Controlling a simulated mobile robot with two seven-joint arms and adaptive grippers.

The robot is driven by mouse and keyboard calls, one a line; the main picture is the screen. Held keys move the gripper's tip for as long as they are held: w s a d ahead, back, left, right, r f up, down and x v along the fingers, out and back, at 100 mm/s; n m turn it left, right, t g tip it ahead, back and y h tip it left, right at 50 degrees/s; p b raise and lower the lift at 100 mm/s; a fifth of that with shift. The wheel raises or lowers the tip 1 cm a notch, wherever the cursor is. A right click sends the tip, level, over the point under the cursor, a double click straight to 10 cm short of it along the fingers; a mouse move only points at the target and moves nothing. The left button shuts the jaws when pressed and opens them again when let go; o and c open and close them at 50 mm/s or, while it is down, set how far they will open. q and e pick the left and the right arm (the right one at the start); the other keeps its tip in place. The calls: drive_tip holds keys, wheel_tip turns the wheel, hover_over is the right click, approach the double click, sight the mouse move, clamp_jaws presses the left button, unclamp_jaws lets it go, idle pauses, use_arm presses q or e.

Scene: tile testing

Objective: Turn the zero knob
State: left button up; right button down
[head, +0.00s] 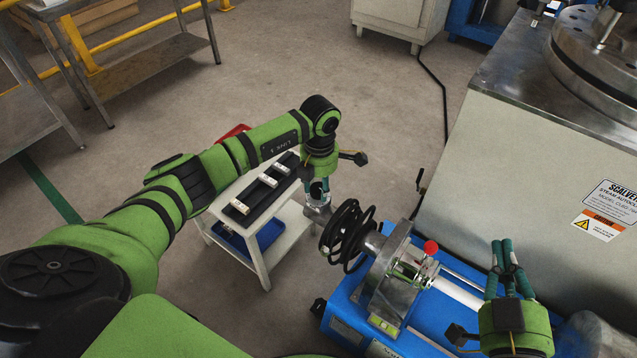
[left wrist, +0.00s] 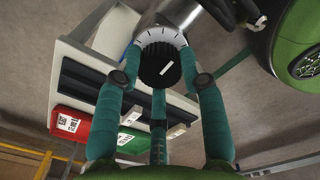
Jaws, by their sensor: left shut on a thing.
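The zero knob (left wrist: 160,66) is black and ribbed with a white line on its face. A white ring with tick marks (left wrist: 160,35) sits behind it, on the end of a metal cylinder (head: 317,213). My left gripper (head: 319,188) is at this end, with its teal fingers around the knob in the left wrist view (left wrist: 160,85), shut on it. In the head view the knob is mostly hidden by the fingers. My right gripper (head: 509,257) is at the lower right above the blue machine (head: 415,338), its fingers pointing up the picture and apart from the knob.
A white cart (head: 262,262) with a black tray (head: 262,192) stands to the left. A large autoclave (head: 540,150) stands at right.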

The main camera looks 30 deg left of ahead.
sight(320, 188)
use_arm(q)
drive_tip(key=o, duration=1.1)
drive_tip(key=shift+w+d, duration=0.1)
drive_tip(key=shift+w, duration=0.05)
drive_tip(key=shift+o, duration=0.2)
drive_tip(key=shift+r, duration=0.1)
wheel_tip(320, 188, up, 12)
